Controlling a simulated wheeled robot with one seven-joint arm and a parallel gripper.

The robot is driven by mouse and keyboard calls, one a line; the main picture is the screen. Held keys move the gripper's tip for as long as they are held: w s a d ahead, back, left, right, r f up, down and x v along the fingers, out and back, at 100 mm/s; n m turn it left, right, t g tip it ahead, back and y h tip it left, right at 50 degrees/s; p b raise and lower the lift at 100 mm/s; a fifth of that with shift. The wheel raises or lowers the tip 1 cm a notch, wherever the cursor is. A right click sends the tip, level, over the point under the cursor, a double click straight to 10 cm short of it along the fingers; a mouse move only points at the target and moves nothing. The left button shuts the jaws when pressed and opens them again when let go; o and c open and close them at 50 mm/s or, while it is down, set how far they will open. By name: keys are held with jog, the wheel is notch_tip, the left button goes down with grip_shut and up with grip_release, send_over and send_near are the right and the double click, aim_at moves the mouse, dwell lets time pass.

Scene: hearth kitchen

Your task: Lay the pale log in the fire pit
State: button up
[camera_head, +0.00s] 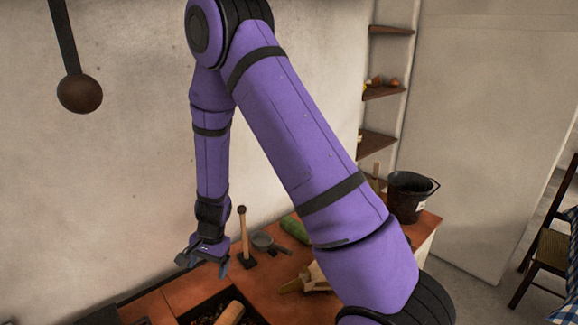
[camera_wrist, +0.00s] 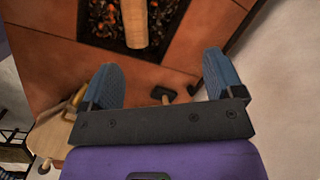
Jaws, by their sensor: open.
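The pale log (camera_head: 231,313) lies in the fire pit (camera_head: 195,318), a dark recess in the terracotta-coloured hearth top. Only part of the pit and log shows at the bottom edge of the head view. In the wrist view the log (camera_wrist: 134,22) lies over the glowing embers of the pit (camera_wrist: 100,30), its near end close to the pit's near rim. Its far end is cut off by the frame. My gripper (camera_head: 203,264) is open and empty, above the hearth and apart from the log. In the wrist view its blue fingers (camera_wrist: 160,62) are spread wide.
A wooden-handled mallet (camera_head: 243,235), a small grey pan (camera_head: 265,242) and a green vegetable (camera_head: 295,229) are on the hearth top. A black bucket (camera_head: 408,197) stands at its right end. A ladle (camera_head: 79,92) hangs on the wall. A chair (camera_head: 553,250) is at right.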

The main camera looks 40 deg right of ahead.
jog(key=s+r+n+t, duration=0.1)
jog(key=s+r+n, duration=0.25)
jog(key=r, duration=0.85)
jog(key=s+r+n+t, duration=0.1)
jog(key=s+r+n, duration=0.25)
jog(key=r, duration=0.95)
jog(key=s+d+r+n+t+h, duration=0.1)
jog(key=s+d+r+n, duration=0.1)
jog(key=s+r, duration=0.4)
jog(key=s+d+r+n+t+h, duration=0.1)
jog(key=s+d+r, duration=0.3)
jog(key=s, duration=0.9)
notch_tip(320, 180, up, 3)
jog(key=shift+s+d+f+n+t+h, duration=0.2)
jog(key=shift+d+n+t+h, duration=0.15)
jog(key=shift+n, duration=0.25)
